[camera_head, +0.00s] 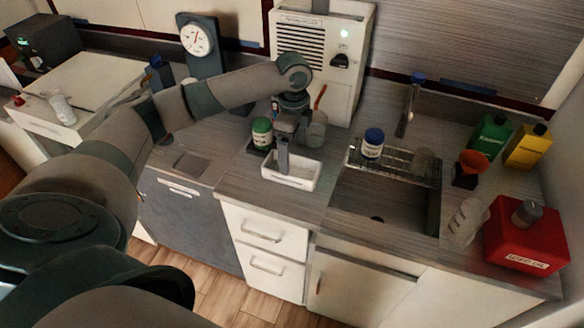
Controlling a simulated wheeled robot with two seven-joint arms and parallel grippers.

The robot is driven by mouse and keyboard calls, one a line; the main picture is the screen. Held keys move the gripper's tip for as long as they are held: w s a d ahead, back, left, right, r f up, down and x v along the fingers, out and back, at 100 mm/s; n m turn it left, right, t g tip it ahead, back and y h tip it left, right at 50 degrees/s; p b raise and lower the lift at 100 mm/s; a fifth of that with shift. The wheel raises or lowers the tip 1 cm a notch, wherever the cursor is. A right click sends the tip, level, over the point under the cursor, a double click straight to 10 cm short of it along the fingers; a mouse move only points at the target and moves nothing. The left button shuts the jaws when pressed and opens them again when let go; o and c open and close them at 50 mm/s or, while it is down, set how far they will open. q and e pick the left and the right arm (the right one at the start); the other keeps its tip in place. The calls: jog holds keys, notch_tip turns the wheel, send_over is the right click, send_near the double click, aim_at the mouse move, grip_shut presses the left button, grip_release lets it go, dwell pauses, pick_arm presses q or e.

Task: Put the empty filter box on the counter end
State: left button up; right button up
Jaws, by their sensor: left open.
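A small white open-topped box (291,174), which looks like the filter box, stands on the counter (245,178) near its front edge, left of the sink. A label or mark shows on its front wall. My left gripper (285,147) is open, pointing down at the box. One finger reaches down at the box's back-middle part and hides some of the inside; I cannot tell whether it touches. My right gripper is out of view.
A green-lidded jar (262,133) stands close behind the box, beside my gripper. A white machine (320,60) stands behind. The sink (385,198) has a rack with a blue-lidded jar (372,144). Green (491,137) and yellow (527,147) bottles stand at right.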

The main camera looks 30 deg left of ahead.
aim_at(292, 173)
pick_arm(q)
jog(key=shift+f, duration=0.6)
jog(key=shift+f+p, duration=0.45)
notch_tip(292, 173, down, 4)
jog(key=shift+s+r+p, duration=0.1)
jog(key=shift+s+p, duration=0.05)
jog(key=shift+p, duration=0.7)
jog(key=shift+f, duration=0.3)
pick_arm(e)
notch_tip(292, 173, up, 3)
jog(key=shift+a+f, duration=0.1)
pick_arm(q)
jog(key=shift+c, duration=0.9)
jog(key=c, duration=1.1)
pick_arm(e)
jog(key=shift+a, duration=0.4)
